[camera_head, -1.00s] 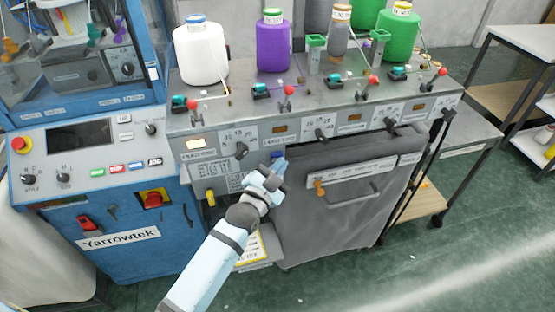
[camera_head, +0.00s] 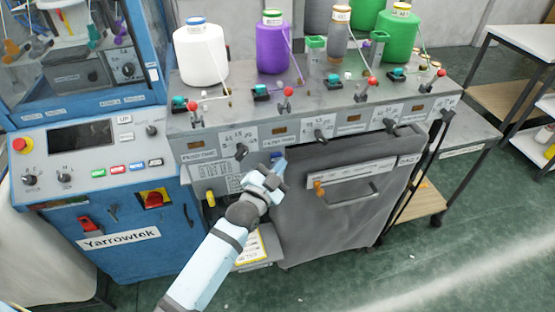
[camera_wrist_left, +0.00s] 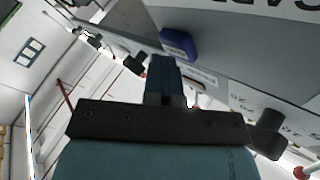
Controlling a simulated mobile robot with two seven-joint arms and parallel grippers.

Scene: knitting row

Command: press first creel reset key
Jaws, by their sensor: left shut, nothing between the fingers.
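A small dark blue key (camera_head: 277,156) sits on the front panel of the grey creel (camera_head: 345,107), right of the first black knob (camera_head: 241,151). I take it for the first creel reset key; its label is not readable. It also shows in the left wrist view (camera_wrist_left: 179,43), just beyond the fingertips. My left gripper (camera_head: 280,166) is shut and empty, its blue fingers pointing up at the panel just below the key. In the wrist view the fingertips (camera_wrist_left: 163,62) appear very close to the key; I cannot tell whether they touch. The first amber window (camera_head: 195,146) is dim.
A white yarn cone (camera_head: 201,55) and a purple one (camera_head: 272,48) stand on the creel. A grey bin (camera_head: 335,225) with a handle is right of my arm. The blue Yarrowtek machine (camera_head: 150,240) stands left. Open floor (camera_head: 460,260) lies at the right.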

